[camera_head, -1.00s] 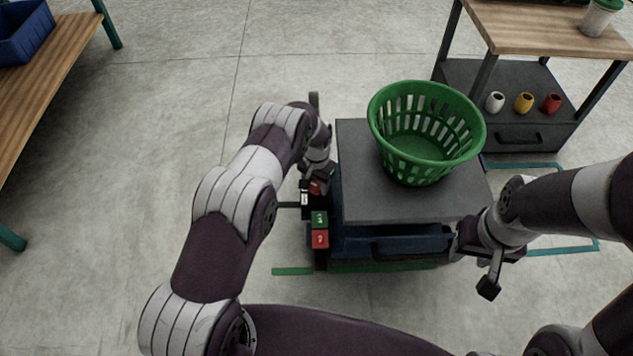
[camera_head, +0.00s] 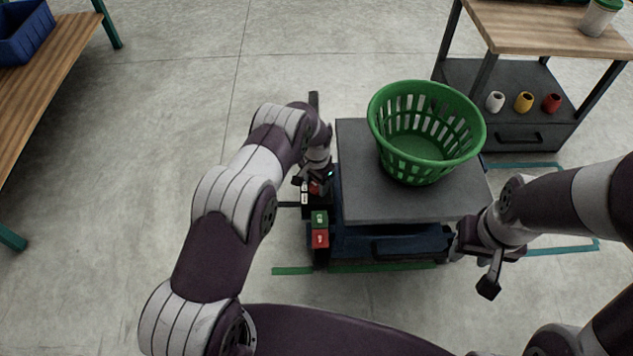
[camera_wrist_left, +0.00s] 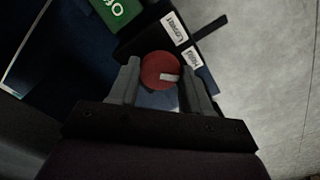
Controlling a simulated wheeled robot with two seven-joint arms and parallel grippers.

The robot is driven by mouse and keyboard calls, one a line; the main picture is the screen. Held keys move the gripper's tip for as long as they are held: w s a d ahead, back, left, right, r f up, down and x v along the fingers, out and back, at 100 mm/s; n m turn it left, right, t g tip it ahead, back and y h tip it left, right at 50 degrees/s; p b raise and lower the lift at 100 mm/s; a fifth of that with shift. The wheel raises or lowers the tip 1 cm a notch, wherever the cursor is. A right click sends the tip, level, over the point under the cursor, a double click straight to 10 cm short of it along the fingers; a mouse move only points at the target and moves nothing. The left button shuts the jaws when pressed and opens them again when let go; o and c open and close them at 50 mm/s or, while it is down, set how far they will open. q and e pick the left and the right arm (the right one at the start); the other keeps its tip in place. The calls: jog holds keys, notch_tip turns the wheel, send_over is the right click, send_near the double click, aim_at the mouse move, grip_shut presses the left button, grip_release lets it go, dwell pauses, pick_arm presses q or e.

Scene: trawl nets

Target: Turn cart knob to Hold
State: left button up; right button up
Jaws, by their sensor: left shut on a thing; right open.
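The red cart knob (camera_wrist_left: 160,70) sits between the two fingers of my left gripper (camera_wrist_left: 162,88) in the left wrist view, with the gripper shut on it. A white mark on the knob points right in that view, a little below the nearer white label (camera_wrist_left: 191,60). Another white label (camera_wrist_left: 174,28) lies farther up; the lettering is small and tilted. In the head view my left gripper (camera_head: 312,184) is at the cart's left side, partly covering the knob. My right gripper (camera_head: 472,266) is open and empty by the cart's front right corner.
The grey-topped cart (camera_head: 355,195) carries a green basket (camera_head: 425,150). A green button (camera_head: 319,219) and a red button (camera_head: 320,238) are close to my left gripper. A wooden table (camera_head: 540,30) stands back right, a bench (camera_head: 45,75) at left. Floor between is clear.

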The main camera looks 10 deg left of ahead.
aim_at(317, 186)
pick_arm(q)
jog(key=o, duration=1)
jog(key=shift+o, duration=0.2)
notch_tip(317, 186, up, 13)
jog(key=p, duration=0.6)
jog(key=shift+f, duration=0.2)
